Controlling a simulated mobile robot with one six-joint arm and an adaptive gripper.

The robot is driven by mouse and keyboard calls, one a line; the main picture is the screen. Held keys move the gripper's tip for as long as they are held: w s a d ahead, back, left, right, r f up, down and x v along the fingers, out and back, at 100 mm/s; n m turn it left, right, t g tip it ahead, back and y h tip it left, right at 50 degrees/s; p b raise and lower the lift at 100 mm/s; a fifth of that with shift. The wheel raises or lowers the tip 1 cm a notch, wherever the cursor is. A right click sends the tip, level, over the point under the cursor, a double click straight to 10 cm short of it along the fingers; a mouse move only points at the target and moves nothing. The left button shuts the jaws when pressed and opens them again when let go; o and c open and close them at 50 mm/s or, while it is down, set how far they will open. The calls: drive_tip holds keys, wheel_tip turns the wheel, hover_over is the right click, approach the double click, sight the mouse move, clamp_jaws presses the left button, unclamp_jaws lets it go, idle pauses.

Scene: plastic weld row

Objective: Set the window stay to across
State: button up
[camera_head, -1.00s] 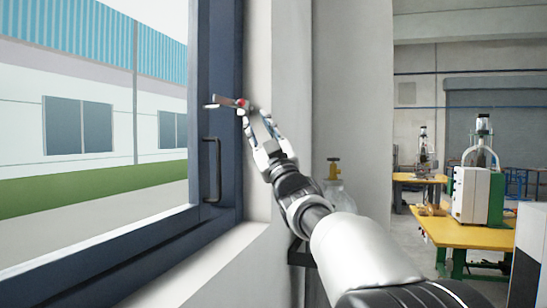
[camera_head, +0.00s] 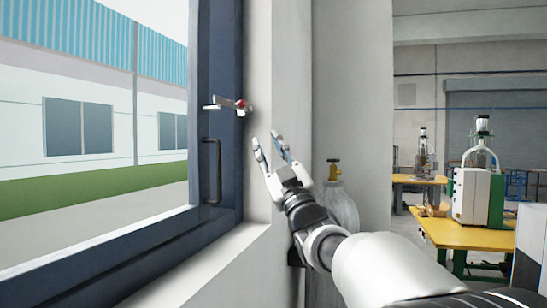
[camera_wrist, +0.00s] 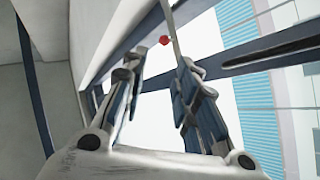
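The window stay (camera_head: 228,104) is a small light metal bar with a red knob, mounted on the dark blue window frame above the black handle. In the head view it lies roughly level, across the frame, its free end toward the glass. In the wrist view the red knob (camera_wrist: 165,40) and the thin bar (camera_wrist: 173,22) show just beyond the fingertips. My gripper (camera_head: 268,142) is open and empty, below and to the right of the stay, apart from it. Its two fingers also show spread in the wrist view (camera_wrist: 158,70).
The black window handle (camera_head: 212,170) is below the stay. A pale wall (camera_head: 290,60) stands close to the right of the window frame. A gas cylinder (camera_head: 335,200) stands behind my arm. Yellow tables (camera_head: 470,235) with machines are at the far right.

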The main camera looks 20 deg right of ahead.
drive_tip(key=shift+v, duration=1.2)
drive_tip(key=v, duration=1.2)
drive_tip(key=shift+f, duration=0.1)
